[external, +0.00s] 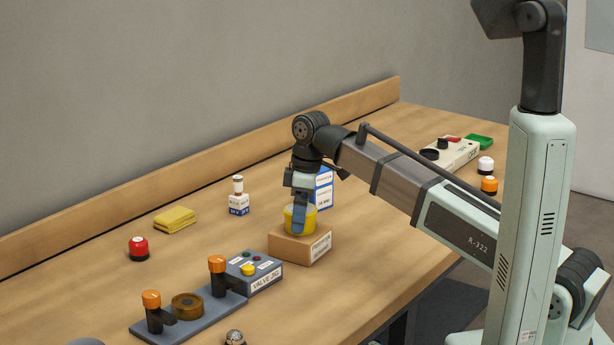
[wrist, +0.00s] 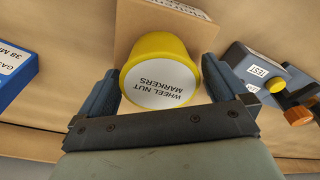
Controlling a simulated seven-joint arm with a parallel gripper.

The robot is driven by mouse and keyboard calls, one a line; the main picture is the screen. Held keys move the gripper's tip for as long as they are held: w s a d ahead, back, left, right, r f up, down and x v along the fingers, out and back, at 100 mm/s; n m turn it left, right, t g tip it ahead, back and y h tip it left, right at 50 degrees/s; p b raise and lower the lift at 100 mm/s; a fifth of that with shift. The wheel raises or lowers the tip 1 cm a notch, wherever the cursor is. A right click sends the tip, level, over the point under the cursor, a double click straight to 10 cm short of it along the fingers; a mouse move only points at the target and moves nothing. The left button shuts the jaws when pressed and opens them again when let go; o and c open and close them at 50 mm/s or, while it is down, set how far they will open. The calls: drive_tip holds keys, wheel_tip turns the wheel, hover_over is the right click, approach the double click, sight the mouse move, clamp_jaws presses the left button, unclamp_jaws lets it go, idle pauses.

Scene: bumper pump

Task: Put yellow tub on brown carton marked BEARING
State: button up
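The yellow tub (external: 291,219) is at the top of the brown carton (external: 290,246), upright; I cannot tell whether it rests on it or hangs just above. In the wrist view the tub (wrist: 160,46) shows its white lid, lettered WHEEL NUT MARKERS, with the carton (wrist: 205,28) behind it. My gripper (external: 300,212) points down over the carton. The carton's white side label is too small to read.
A blue and white box (external: 324,190) stands right behind the carton. The table's front right is clear.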

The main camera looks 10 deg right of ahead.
drive_tip(key=shift+r, duration=0.1)
wheel_tip(320, 180, up, 12)
drive_tip(key=d, duration=0.1)
drive_tip(key=shift+s+d, duration=0.15)
drive_tip(key=shift+d, duration=0.05)
idle(0.4)
